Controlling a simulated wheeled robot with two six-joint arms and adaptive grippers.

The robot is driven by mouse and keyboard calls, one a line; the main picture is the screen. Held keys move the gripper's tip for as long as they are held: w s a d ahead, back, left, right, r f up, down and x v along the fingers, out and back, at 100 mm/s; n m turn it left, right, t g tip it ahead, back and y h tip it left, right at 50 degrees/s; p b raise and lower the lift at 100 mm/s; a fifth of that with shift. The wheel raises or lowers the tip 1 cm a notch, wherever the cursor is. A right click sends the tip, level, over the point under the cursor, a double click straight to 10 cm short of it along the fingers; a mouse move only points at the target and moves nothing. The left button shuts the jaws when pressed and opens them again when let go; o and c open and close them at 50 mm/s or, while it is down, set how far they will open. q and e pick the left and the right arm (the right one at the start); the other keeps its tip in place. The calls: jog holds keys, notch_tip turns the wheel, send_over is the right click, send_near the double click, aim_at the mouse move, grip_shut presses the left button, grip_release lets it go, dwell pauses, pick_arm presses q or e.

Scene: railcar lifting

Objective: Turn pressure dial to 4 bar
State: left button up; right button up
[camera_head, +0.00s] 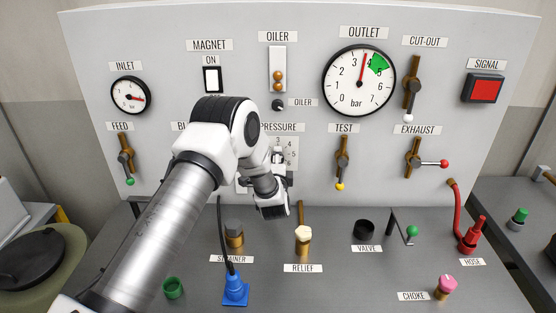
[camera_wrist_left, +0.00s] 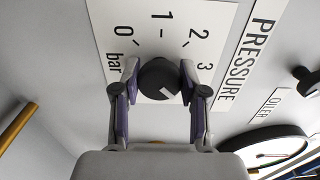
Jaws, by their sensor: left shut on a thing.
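The pressure dial's panel (camera_head: 291,153) is on the grey wall, partly hidden by my left arm in the head view. My left gripper (camera_head: 278,158) is at it. In the left wrist view, the dark round knob (camera_wrist_left: 158,77) sits between the two fingers of my left gripper (camera_wrist_left: 159,85), which is shut on it. The knob's white mark lies on its lower right side. The scale plate (camera_wrist_left: 108,20) shows 0 to 3; higher numbers are hidden there. The outlet gauge (camera_head: 345,92) has its red needle between 3 and 4, by the green sector's left edge. My right gripper is not in view.
Above the dial is the small oiler knob (camera_head: 278,105). The test lever (camera_head: 342,163) is to the right. On the bench below stand the relief valve (camera_head: 303,240), the strainer (camera_head: 234,234) and a blue plug (camera_head: 235,290) with a black cable beside my arm.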

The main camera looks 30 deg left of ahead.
pick_arm(q)
jog(key=o, duration=1.1)
jog(key=shift+w+a+r, duration=0.1)
jog(key=shift+a+r, duration=0.05)
jog(key=shift+r, duration=0.05)
jog(key=shift+a+f, duration=0.15)
jog(key=shift+f, duration=0.05)
jog(key=v, duration=1.2)
